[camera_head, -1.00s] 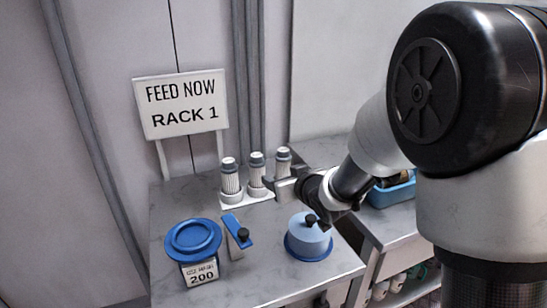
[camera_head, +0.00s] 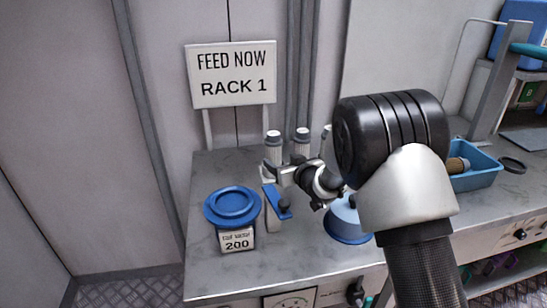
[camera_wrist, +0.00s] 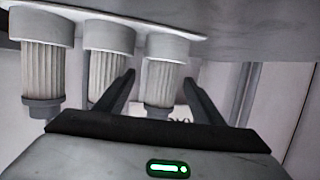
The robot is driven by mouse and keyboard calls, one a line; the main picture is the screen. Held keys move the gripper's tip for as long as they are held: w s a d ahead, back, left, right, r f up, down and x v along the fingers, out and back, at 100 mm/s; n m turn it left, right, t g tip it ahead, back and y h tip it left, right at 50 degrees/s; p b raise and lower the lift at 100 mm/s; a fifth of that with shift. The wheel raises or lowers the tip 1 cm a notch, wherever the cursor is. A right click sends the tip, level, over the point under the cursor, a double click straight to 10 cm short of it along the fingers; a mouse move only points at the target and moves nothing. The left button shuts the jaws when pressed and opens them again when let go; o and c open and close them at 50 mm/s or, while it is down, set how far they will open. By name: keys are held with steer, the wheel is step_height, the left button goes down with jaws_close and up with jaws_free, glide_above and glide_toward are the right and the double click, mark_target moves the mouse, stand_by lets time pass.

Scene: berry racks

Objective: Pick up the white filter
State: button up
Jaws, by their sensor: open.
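Three white pleated filters with grey caps stand in a row on a white holder at the back of the grey counter. In the head view the left filter (camera_head: 273,150) and middle filter (camera_head: 301,142) show their tops; the right one (camera_head: 326,138) is mostly hidden by my arm. My gripper (camera_head: 274,177) is open in front of the left filter. The wrist view is upside down: one filter (camera_wrist: 163,82) shows between my open fingers (camera_wrist: 160,76), another (camera_wrist: 105,72) is partly behind the left finger, and a third (camera_wrist: 41,75) is farther left. I cannot tell whether the fingers touch a filter.
A blue-topped stand (camera_head: 283,209) and a blue round lidded pot (camera_head: 345,222) are near my gripper. A blue bin (camera_head: 478,178) stands right. The "FEED NOW RACK 1" sign (camera_head: 232,75) is behind.

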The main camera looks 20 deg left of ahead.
mark_target(277, 159)
steer(key=x, duration=0.2)
steer(key=b+x, duration=0.1)
steer(key=x, duration=0.1)
steer(key=shift+a+f, duration=0.2)
steer(key=shift+a, duration=0.3)
steer(key=shift+w+a, duration=0.25)
steer(key=shift+w, duration=0.15)
steer(key=c, duration=1.2)
steer(key=shift+r, duration=0.1)
